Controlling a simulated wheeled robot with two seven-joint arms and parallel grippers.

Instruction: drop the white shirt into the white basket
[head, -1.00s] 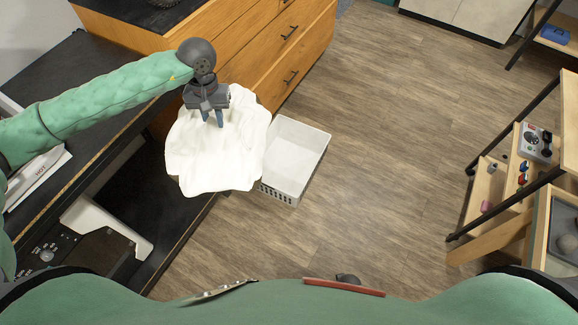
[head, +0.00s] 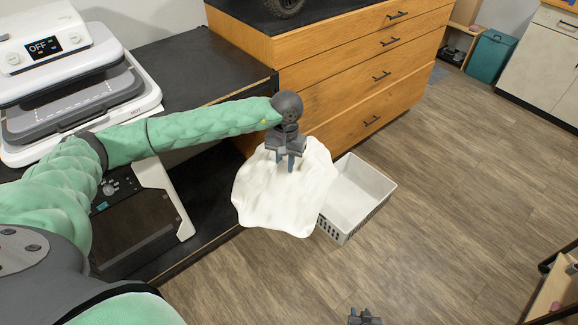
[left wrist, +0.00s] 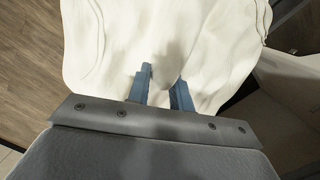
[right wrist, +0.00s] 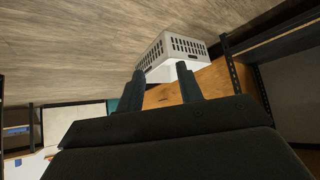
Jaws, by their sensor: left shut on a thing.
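The white shirt (head: 285,205) hangs spread out from my left gripper (head: 291,163), which is shut on it; it also fills much of the left wrist view (left wrist: 110,40). The white basket (head: 372,204) stands on the floor just right of the shirt in the head view, and the shirt's right edge hides its left side. From this view I cannot tell how high the shirt is above the floor. The basket also shows in the right wrist view (right wrist: 186,46). My right gripper (right wrist: 160,72) is open and empty; it shows at the head view's bottom edge.
A wooden drawer cabinet (head: 350,75) stands behind the basket. A black workbench (head: 200,65) with a heat press (head: 75,85) is on the left. The wooden floor (head: 460,200) right of the basket is clear. A teal bin (head: 490,56) stands at the back right.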

